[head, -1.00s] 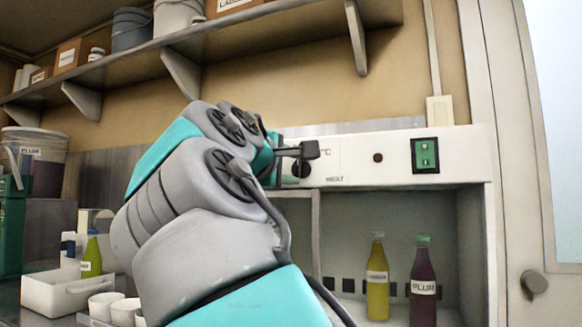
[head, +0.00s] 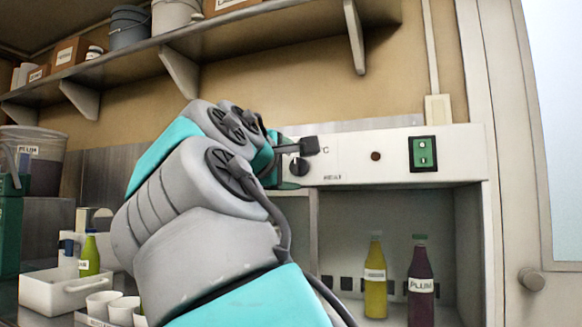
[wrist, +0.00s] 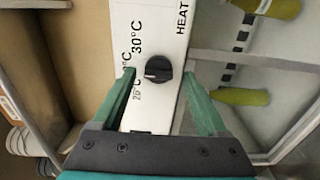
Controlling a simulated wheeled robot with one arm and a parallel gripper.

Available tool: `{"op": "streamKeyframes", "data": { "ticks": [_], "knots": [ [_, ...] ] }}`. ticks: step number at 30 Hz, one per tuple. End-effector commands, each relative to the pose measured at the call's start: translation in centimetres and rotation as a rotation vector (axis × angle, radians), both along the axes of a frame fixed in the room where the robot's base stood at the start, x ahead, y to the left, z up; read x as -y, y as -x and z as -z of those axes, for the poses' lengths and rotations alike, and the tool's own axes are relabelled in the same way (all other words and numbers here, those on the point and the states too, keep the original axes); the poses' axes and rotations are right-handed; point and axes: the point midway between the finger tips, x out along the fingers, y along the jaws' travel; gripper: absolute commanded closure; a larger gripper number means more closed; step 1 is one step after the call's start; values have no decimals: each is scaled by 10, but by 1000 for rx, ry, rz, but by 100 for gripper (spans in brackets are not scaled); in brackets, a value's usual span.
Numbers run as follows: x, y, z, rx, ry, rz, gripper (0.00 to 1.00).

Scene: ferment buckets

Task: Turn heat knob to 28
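The heat knob (wrist: 158,69) is round and black with a white pointer mark, on a white panel (wrist: 150,15). It also shows in the head view (head: 299,167), partly behind my arm. In the wrist view its mark points left, towards a label partly hidden by a finger. The label 30°C (wrist: 137,38) is readable above it, and a label that looks like 26°C (wrist: 138,94) is below. My gripper (wrist: 158,75) is open, its two green fingers on either side of the knob with gaps visible. In the head view my arm hides most of the gripper.
A green switch (head: 424,153) and a dark round light (head: 376,156) are on the panel. Below, a yellow bottle (head: 375,285) and a plum bottle (head: 421,285) stand in the compartment. A shelf (head: 230,45) runs above. A white bin (head: 60,290) stands at lower left.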

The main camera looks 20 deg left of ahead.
Motion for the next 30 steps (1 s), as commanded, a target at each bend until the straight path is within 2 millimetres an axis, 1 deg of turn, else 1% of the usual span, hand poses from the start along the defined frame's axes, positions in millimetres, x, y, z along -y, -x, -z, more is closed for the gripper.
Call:
{"op": "streamKeyframes", "data": {
  "ticks": [7,11,17,21,24,27,30],
  "knots": [
    [-1,2,-1,2,0,-2,24],
    [-1,9,-2,4,-1,-2,24],
    [-2,33,-2,4,-1,-1,24],
    [-4,56,-1,4,-1,0,24],
    [-4,70,-2,5,-1,0,24],
    [-6,77,-1,2,0,0,24],
    [-6,78,0,1,1,0,24]
  ]
}}
